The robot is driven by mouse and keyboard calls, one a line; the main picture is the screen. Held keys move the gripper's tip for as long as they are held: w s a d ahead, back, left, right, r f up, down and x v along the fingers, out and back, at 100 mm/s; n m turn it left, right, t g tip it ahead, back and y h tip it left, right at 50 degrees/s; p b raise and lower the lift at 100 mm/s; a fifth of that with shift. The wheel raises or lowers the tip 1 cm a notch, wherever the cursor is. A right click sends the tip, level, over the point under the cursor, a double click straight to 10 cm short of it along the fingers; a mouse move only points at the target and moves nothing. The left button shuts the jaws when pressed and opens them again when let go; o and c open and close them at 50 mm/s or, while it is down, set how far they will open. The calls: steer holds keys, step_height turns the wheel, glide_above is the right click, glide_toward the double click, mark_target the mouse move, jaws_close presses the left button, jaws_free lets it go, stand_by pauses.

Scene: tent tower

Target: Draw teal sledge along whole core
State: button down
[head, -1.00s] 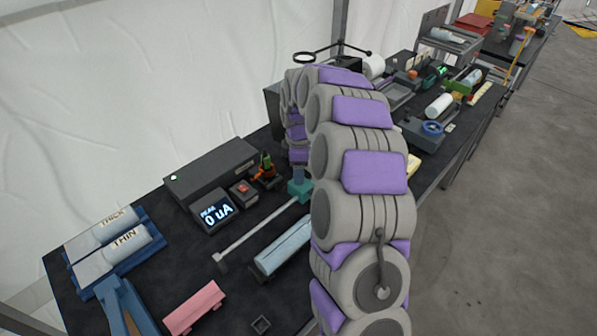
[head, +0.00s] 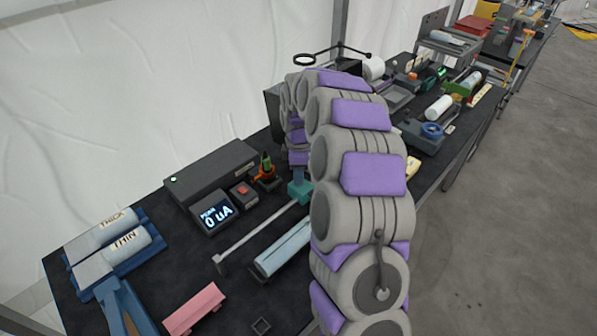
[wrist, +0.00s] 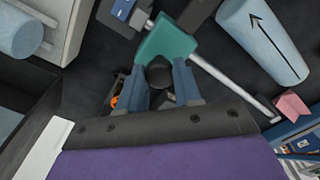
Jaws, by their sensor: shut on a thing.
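The teal sledge (head: 300,190) sits on a grey rail (head: 255,238), near the rail's far end in the head view. In the wrist view the sledge (wrist: 168,40) shows as a teal block with a dark round knob. My gripper (wrist: 163,76) is shut on the sledge, its blue fingers on either side of the knob. The pale blue core (head: 283,250) lies beside the rail, partly hidden by my arm. A black arrow shows on the core in the wrist view (wrist: 262,42).
A meter (head: 214,212) reads PEAK 0 uA, next to a box with a red button (head: 243,194). Cylinders labelled THICK and THIN (head: 126,246) lie in blue holders at the left. A pink block (head: 194,308) lies near the front.

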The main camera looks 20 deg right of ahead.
stand_by(0.3)
steer(key=s+a+p, duration=0.2)
steer(key=s+a, duration=0.3)
steer(key=a, duration=0.7)
steer(key=s+a+p, duration=0.3)
steer(key=s+a, duration=0.2)
steer(key=a, duration=0.8)
steer(key=shift+p, duration=0.3)
steer(key=shift+s, duration=0.1)
steer(key=shift+a, duration=0.1)
